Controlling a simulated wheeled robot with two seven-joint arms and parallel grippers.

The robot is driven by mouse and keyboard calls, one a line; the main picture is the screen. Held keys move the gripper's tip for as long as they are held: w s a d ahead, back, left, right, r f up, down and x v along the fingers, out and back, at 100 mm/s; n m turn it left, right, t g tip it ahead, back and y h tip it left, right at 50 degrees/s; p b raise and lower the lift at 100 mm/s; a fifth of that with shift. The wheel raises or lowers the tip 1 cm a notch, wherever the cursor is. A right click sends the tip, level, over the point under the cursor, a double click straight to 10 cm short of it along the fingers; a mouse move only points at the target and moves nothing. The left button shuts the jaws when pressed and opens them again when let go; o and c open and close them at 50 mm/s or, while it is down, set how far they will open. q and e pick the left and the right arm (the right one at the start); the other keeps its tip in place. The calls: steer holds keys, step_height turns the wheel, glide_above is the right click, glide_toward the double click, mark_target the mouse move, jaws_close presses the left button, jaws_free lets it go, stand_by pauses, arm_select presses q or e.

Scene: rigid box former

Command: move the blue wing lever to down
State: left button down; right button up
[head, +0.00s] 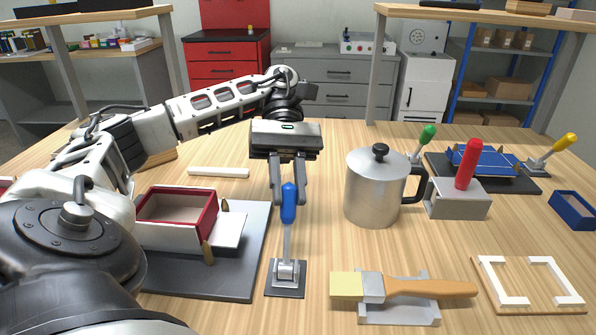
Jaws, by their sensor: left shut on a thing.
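The blue wing lever (289,205) has a blue handle on a grey metal stem. It stands upright, rising from a small dark base plate (285,291) on the wooden table. My left gripper (289,196) reaches in from the left, pointing down, with one finger on each side of the blue handle's upper part. It is shut on the handle. The fingers stand partly behind the handle. My right gripper is out of view.
A red-rimmed open box (178,207) on a dark plate stands left of the lever. A metal pot (373,190) stands close on the right. A brush (420,288) rests in front right. Green (428,137), red (467,163) and yellow (565,143) handles rise farther right.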

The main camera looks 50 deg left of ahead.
arm_select(q)
steer(key=c, duration=1.3)
jaws_free()
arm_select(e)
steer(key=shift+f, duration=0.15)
arm_select(q)
steer(key=shift+o, duration=0.2)
steer(key=shift+w+a+r+p, duration=0.25)
steer(key=shift+r+p, duration=0.1)
steer(key=shift+p, duration=0.3)
steer(key=p+v, duration=0.4)
steer(key=p, duration=0.2)
steer(key=shift+w+a+r, duration=0.1)
steer(key=shift+a+r, duration=0.05)
steer(key=shift+r, duration=0.2)
steer(key=a+p, duration=0.1)
steer(key=w+p, duration=0.1)
steer(key=p, duration=0.1)
steer(key=shift+w+a+r, duration=0.1)
steer(key=shift+a+r, duration=0.05)
steer(key=shift+a, duration=0.2)
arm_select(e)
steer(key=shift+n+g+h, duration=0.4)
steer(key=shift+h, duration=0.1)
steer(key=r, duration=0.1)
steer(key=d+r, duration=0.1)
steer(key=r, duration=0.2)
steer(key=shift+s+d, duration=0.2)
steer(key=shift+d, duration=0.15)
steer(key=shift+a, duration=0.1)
